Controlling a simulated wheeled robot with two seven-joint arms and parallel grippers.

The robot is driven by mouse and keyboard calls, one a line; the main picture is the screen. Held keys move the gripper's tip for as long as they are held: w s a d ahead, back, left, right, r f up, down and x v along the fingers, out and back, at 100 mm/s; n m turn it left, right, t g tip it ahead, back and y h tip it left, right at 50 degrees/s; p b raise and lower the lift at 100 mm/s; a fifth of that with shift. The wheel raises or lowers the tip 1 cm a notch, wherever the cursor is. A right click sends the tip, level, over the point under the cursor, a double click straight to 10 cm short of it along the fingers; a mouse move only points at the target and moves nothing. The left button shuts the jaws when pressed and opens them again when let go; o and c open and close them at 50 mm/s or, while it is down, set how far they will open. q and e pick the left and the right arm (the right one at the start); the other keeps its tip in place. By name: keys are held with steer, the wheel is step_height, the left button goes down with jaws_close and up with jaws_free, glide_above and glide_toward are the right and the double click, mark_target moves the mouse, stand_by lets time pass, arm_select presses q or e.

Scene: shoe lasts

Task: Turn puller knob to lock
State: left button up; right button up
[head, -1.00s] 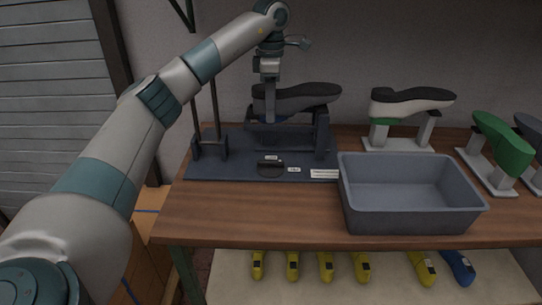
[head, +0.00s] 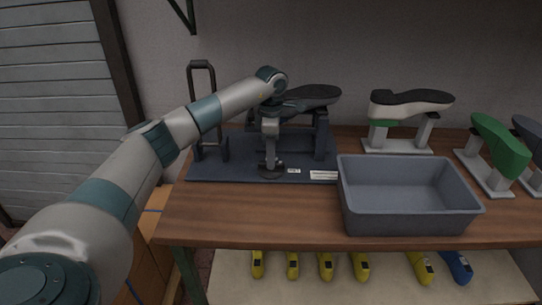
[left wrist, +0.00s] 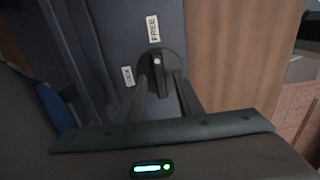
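The puller knob (left wrist: 158,66) is a dark round disc with a raised bar and a white dot. In the left wrist view the dot lies on the side of the FREE label (left wrist: 153,28), while the LOCK label (left wrist: 128,76) is to the left. My left gripper (head: 271,172) points down over the knob in the head view and hides most of it. In the left wrist view the fingers of this gripper (left wrist: 163,82) are apart, one on each side of the bar; I cannot tell whether they touch it. My right gripper is out of view.
The puller base plate (head: 225,170) carries a dark shoe last (head: 318,95) and an upright handle frame (head: 191,90). A grey bin (head: 410,223) stands to the right on the wooden table (head: 250,215). A white last (head: 412,107) and a green last (head: 503,145) stand beyond.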

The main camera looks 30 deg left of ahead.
arm_select(q)
steer(key=shift+f, duration=0.55)
jaws_close()
